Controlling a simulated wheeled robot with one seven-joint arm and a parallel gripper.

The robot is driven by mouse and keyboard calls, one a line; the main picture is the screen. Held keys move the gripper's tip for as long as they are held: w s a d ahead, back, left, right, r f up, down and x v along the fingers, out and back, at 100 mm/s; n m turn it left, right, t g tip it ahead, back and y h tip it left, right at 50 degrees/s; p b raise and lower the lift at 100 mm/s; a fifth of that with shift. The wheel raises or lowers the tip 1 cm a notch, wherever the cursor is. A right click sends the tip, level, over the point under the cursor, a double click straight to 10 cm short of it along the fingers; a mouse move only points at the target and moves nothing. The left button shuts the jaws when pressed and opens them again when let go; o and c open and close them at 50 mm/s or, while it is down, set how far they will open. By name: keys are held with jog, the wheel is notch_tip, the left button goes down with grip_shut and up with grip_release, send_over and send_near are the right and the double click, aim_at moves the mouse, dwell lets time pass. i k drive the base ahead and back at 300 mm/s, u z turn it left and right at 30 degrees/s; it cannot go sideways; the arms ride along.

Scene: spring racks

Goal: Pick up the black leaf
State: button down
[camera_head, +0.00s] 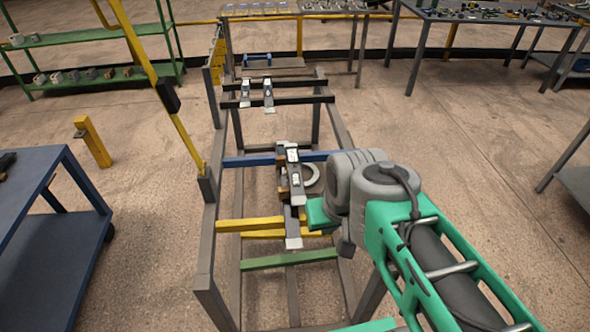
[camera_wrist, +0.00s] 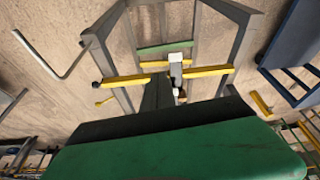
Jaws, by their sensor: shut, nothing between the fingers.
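Two dark bars lie across the far end of the metal rack in the head view, a farther one (camera_head: 300,83) and a nearer one (camera_head: 305,99). Either could be the black leaf; I cannot tell which. Two pale metal clamp-like pieces rest over them. My gripper (camera_head: 318,214) is at the right side of the rack's near half, beside the yellow bars and well short of the dark bars. Its green fingers look shut and empty. In the wrist view, my gripper (camera_wrist: 165,140) fills the lower part, and neither dark bar can be made out.
The rack also bears a blue bar (camera_head: 240,161), yellow bars (camera_head: 248,225) and a green bar (camera_head: 270,262). A tall pale-and-dark metal piece (camera_head: 293,180) stands amid them, close to my gripper. A yellow post (camera_head: 175,115) rises on the left. A blue table (camera_head: 25,195) stands left.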

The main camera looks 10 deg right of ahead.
aim_at(297, 197)
jog(key=z, duration=1.35)
jog(key=k, duration=1.9)
jog(key=u, duration=1.25)
jog(key=i, duration=1.65)
jog(key=u, duration=0.05)
